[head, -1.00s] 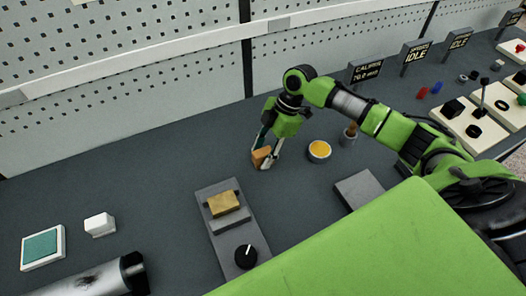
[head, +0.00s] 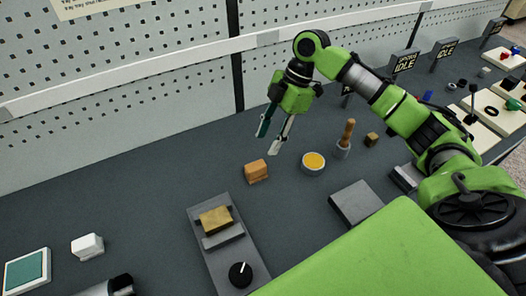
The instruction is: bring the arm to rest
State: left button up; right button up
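My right arm comes in from the right, and its gripper (head: 272,140) hangs above the bench with its two fingers apart and nothing between them. An orange-brown block (head: 256,171) sits on the bench just below and left of the fingertips, apart from them. My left gripper is not in the head view.
Near the gripper stand a bowl with yellow contents (head: 314,162) and a grey cup with a wooden handle (head: 344,147). A grey device with a tan block and knob (head: 222,247) is in front. A grey box (head: 357,202) lies right. The pegboard wall (head: 120,75) rises behind.

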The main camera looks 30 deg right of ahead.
jog(key=shift+d+r, duration=0.2)
jog(key=shift+r, duration=0.3)
